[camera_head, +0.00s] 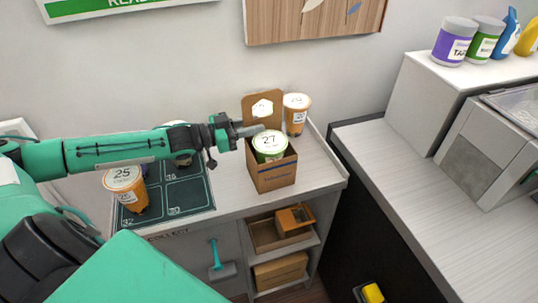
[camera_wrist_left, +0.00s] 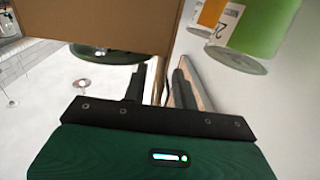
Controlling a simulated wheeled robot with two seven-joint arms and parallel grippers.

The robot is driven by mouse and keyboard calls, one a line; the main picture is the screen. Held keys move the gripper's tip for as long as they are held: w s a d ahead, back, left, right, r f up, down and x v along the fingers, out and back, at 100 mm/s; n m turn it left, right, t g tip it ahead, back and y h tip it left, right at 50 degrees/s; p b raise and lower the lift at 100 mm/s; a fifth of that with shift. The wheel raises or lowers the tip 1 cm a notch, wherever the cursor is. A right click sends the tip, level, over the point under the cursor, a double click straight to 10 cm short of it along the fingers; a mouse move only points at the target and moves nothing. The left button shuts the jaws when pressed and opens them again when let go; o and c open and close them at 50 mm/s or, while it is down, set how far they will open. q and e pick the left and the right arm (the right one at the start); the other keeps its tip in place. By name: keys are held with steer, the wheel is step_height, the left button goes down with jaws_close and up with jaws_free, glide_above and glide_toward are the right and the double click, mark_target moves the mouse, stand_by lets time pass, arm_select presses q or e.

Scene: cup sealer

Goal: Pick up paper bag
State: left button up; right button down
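The brown paper bag (camera_head: 275,178) stands upright on the light counter, with a tall back panel that has a hole. A green-and-white cup (camera_head: 269,146) marked 27 sits inside it. My left gripper (camera_head: 258,130) reaches in from the left at the height of the bag's top, beside the back panel and above the cup. In the left wrist view, the gripper (camera_wrist_left: 158,85) has its two fingers apart, with a narrow brown strip in the gap. The bag (camera_wrist_left: 95,25) fills the upper left there. I cannot tell whether the fingers touch it. My right gripper is not in view.
An orange cup (camera_head: 297,115) stands just behind the bag. Another orange cup (camera_head: 124,188) marked 25 stands on the dark numbered mat (camera_head: 185,193) at left; one more is partly behind my arm. Shelves (camera_head: 285,245) are below. A grey-white counter (camera_head: 420,165) lies at right.

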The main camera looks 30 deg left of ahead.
arm_select(q)
steer(key=shift+x, duration=1)
jaws_close()
steer(key=shift+r, duration=0.1)
